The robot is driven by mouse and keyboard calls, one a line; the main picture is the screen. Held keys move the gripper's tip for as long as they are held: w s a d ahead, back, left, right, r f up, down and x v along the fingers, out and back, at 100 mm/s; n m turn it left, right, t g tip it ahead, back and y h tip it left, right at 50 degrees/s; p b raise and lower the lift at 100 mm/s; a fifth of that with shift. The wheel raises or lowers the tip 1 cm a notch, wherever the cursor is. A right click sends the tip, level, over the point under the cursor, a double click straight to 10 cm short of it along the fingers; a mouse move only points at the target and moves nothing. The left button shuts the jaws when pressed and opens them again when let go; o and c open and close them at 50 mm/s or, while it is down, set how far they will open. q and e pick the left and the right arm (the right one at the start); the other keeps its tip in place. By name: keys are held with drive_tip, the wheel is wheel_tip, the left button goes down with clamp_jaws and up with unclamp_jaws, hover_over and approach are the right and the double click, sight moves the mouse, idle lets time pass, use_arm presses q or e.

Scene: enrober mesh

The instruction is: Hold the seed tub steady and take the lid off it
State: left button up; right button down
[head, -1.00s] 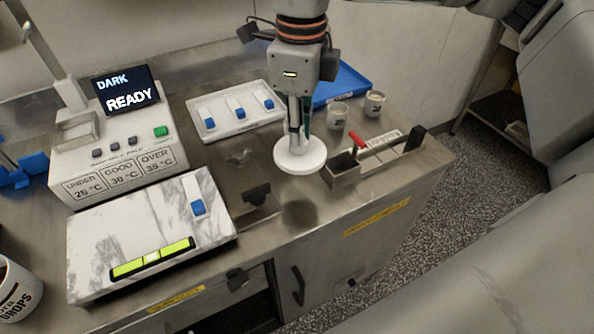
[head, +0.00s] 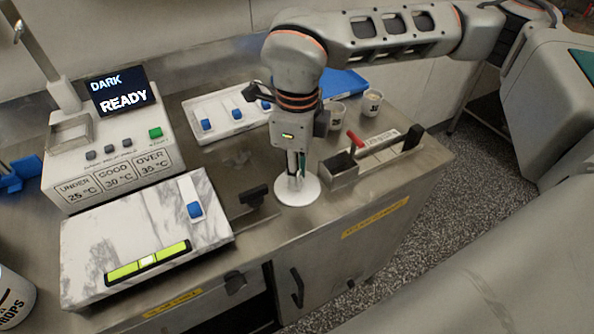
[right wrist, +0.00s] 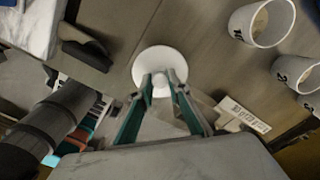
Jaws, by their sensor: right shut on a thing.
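My right gripper (head: 296,178) is shut on a round white lid (head: 298,192), gripping the small knob at its centre. The lid lies flat at the counter's front part, on the steel or very close above it; I cannot tell which. In the right wrist view the lid (right wrist: 158,62) shows beyond the two fingertips (right wrist: 161,80). No tub shows beneath it. A white tub (head: 12,300) with dark lettering ending in "ROPS" is cut off at the lower left; I cannot tell whether it is the seed tub. My left gripper is not in view.
A marble slab (head: 130,235) and a grey control box (head: 110,165) stand left. A white tray (head: 222,128) with blue-handled tools lies behind.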

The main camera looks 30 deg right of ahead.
drive_tip(key=shift+f, duration=0.2)
drive_tip(key=c, duration=1.9)
unclamp_jaws()
wheel_tip(320, 180, up, 12)
drive_tip(key=shift+r+p, duration=0.2)
drive_tip(key=shift+p, duration=0.2)
